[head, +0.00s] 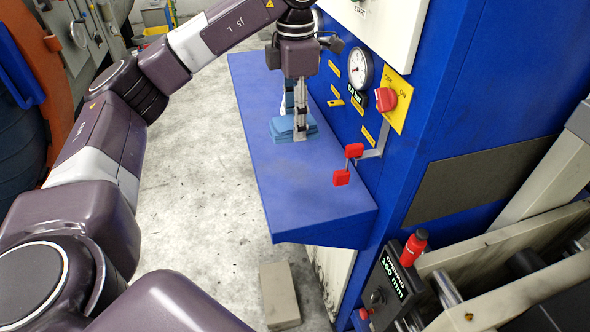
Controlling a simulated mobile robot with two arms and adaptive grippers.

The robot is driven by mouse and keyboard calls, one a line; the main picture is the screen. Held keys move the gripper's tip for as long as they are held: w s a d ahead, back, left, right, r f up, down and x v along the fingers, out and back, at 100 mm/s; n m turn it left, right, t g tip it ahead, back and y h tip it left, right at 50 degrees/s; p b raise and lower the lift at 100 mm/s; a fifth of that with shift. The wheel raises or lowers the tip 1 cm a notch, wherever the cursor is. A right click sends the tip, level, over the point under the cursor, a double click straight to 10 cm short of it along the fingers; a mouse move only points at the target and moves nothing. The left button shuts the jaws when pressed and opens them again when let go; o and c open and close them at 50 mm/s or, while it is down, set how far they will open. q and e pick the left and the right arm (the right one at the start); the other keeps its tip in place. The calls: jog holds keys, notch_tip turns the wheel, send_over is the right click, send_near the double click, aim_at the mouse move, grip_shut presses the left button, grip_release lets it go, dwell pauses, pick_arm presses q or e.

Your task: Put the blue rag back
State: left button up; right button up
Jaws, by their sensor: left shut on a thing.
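The blue rag (283,128) is a folded light-blue cloth on the blue shelf (313,196) of the press. My left gripper (300,134) points straight down over it, its fingers shut on the rag. The rag's underside seems to touch the shelf top, though a small gap cannot be ruled out. Part of the rag is hidden behind the fingers. My right gripper is not in view.
A red-handled lever (342,177) sticks out above the shelf. A gauge (360,69) and a red switch (386,99) on a yellow plate are close to the gripper's right. A beige block (280,296) lies on the floor.

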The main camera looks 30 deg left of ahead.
pick_arm(q)
jog(key=p, duration=0.2)
send_over(295, 177)
notch_tip(295, 177, down, 9)
jog(key=shift+f, duration=0.15)
notch_tip(295, 177, down, 3)
jog(key=shift+s+f, duration=0.1)
jog(key=shift+f, duration=0.05)
jog(key=shift+f+p, duration=0.3)
jog(key=shift+f, duration=0.25)
jog(key=shift+f, duration=0.25)
jog(key=o, duration=1.2)
jog(key=shift+r, duration=0.1)
jog(key=shift+o, duration=0.2)
